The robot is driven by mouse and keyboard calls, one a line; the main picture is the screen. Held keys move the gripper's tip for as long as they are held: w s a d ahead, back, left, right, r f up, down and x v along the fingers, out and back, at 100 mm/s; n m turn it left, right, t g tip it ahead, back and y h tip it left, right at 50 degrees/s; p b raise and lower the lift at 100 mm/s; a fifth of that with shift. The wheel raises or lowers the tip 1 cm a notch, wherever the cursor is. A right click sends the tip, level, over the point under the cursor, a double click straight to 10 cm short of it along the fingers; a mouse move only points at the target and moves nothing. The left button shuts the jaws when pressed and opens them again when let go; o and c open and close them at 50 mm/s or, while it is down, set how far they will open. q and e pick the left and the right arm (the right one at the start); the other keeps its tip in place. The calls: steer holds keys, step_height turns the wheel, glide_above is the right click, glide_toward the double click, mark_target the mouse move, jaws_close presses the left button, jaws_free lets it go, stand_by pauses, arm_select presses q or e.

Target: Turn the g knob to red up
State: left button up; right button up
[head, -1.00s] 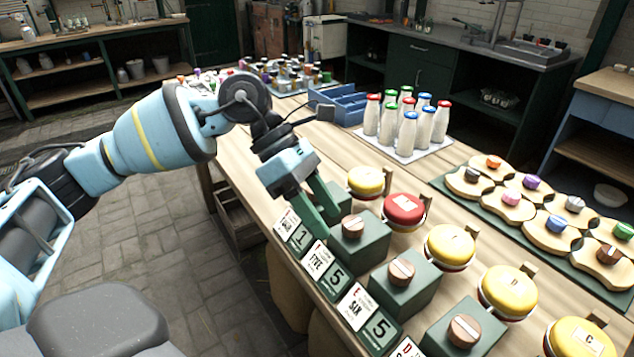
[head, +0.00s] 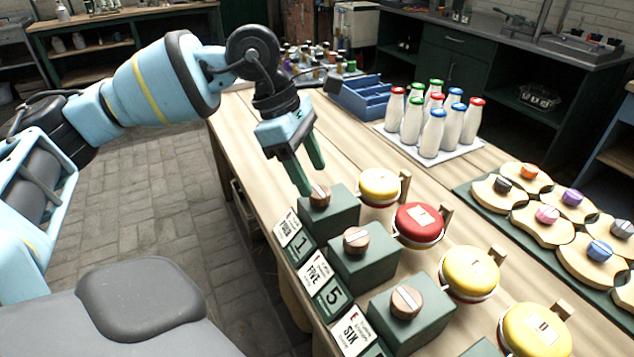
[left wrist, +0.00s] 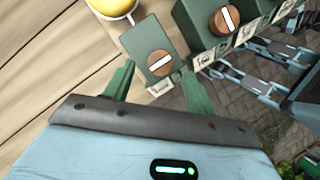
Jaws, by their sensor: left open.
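The g knob appears to be the farthest one in the row, a round wooden knob (head: 320,195) with a pale bar, on a green block (head: 333,216). Its letter is too small to read. Beside the block is a yellow-topped disc (head: 380,187). My left gripper (head: 311,180) is open, its green fingers pointing down close over this knob. In the left wrist view the knob (left wrist: 160,63) shows between and just beyond the two fingertips (left wrist: 157,73), with its pale bar slanted. I cannot tell whether the fingers touch it.
The neighbouring knob (head: 356,240) sits close by on its own block, with a red-topped disc (head: 419,224) beside it. Number cards (head: 290,229) line the table's front edge. Milk bottles (head: 436,122) and a blue crate (head: 366,98) stand farther back.

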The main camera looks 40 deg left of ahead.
mark_target(320, 191)
arm_select(q)
steer(key=shift+x, duration=1.15)
steer(key=shift+d+f, duration=0.25)
steer(key=shift+f, duration=0.25)
arm_select(e)
steer(key=shift+w+r, duration=0.1)
steer(key=shift+w, duration=0.45)
arm_select(q)
steer(key=c, duration=1)
arm_select(e)
steer(key=shift+s, duration=0.45)
